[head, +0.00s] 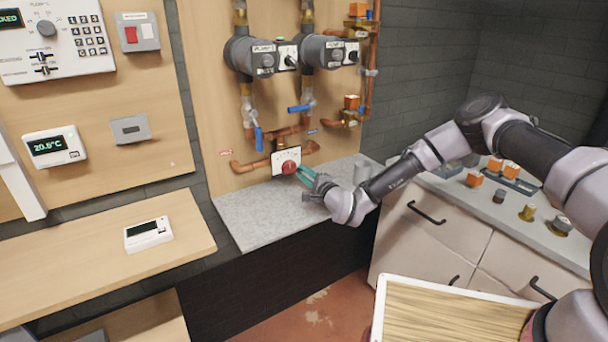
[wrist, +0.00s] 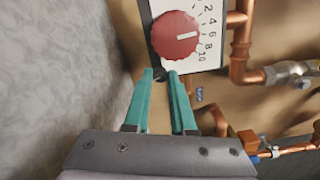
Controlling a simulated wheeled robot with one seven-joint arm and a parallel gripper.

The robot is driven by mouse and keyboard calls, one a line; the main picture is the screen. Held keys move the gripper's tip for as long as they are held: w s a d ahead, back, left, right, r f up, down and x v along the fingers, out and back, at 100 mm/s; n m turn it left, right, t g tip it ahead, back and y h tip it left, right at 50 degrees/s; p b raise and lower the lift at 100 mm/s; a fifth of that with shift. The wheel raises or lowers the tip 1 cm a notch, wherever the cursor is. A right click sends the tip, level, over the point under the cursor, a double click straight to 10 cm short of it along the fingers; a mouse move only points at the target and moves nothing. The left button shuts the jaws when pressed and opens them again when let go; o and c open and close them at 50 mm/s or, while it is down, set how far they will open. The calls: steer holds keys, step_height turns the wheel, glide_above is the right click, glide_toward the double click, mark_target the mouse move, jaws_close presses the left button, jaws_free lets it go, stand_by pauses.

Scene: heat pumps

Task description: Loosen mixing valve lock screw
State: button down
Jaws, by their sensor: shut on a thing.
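The mixing valve's red knob (head: 289,168) sits on a white scale plate (head: 280,157) low on the wooden panel. In the wrist view the red knob (wrist: 175,38) has a white pointer mark directed toward the printed numbers. A small dark lock screw (wrist: 160,74) shows at the plate's edge beside the knob. My gripper (head: 301,172) reaches in from the right in the head view. Its teal fingertips (wrist: 161,75) are shut on the lock screw, which they partly hide. The screw cannot be made out in the head view.
Copper pipes (head: 243,167) run beside the valve. Two pumps (head: 265,60) and blue-handled valves (head: 259,139) are above. A grey stone counter (head: 250,215) lies just below. The counter's front left is clear.

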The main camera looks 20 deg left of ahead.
steer(key=n, duration=0.7)
stand_by(0.6)
steer(key=c, duration=0.8)
jaws_free()
steer(key=shift+o, duration=0.2)
